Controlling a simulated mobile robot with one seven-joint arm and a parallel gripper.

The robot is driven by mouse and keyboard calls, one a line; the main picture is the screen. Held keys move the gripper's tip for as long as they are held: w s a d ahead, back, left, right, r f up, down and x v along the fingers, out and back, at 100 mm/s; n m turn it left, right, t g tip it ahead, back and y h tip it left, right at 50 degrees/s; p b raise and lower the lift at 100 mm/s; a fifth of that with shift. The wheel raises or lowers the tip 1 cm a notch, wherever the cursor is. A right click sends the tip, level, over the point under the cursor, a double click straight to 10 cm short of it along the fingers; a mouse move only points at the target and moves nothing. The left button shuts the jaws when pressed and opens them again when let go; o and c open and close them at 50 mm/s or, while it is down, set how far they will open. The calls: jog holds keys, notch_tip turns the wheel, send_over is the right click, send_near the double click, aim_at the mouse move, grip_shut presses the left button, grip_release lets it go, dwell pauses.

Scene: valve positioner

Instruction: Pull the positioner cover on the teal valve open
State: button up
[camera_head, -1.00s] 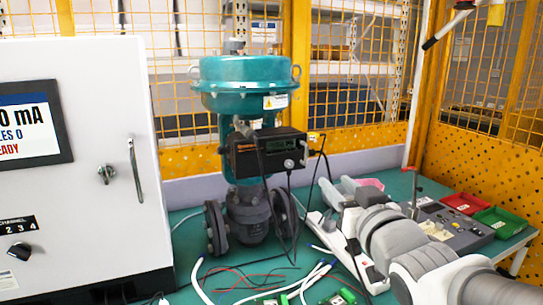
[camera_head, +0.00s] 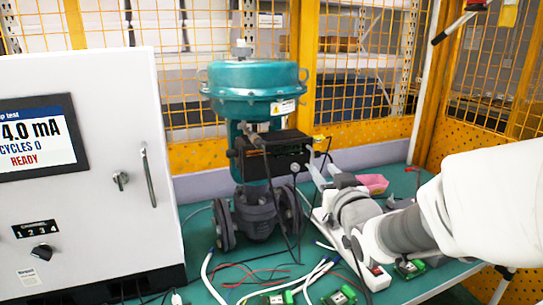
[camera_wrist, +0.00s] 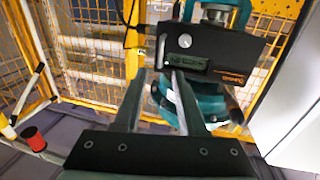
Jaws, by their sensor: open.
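The teal valve (camera_head: 252,92) stands upright on the table, with a domed top and a dark flanged body (camera_head: 258,212). The black positioner cover (camera_head: 278,158) is on its front and looks closed. In the wrist view, the cover (camera_wrist: 218,50) shows a small display, a round knob and an orange label. A pale upright handle (camera_wrist: 160,50) shows at the cover's edge, just beyond my fingertips. My gripper (camera_head: 322,174) is right of the cover in the head view. In the wrist view, my gripper (camera_wrist: 158,76) is open, its fingers pointing at the handle's end. Contact cannot be told.
A white control cabinet (camera_head: 100,215) stands left, its screen showing 4.0 mA and READY. Cables and green circuit boards (camera_head: 338,298) lie on the table's front. A pink tray (camera_head: 374,183) is behind my arm. A yellow mesh fence (camera_head: 350,90) stands behind the valve.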

jog(key=w, duration=0.7)
jog(key=shift+w+a, duration=0.15)
jog(key=shift+a, duration=0.3)
grip_shut()
dwell(1.0)
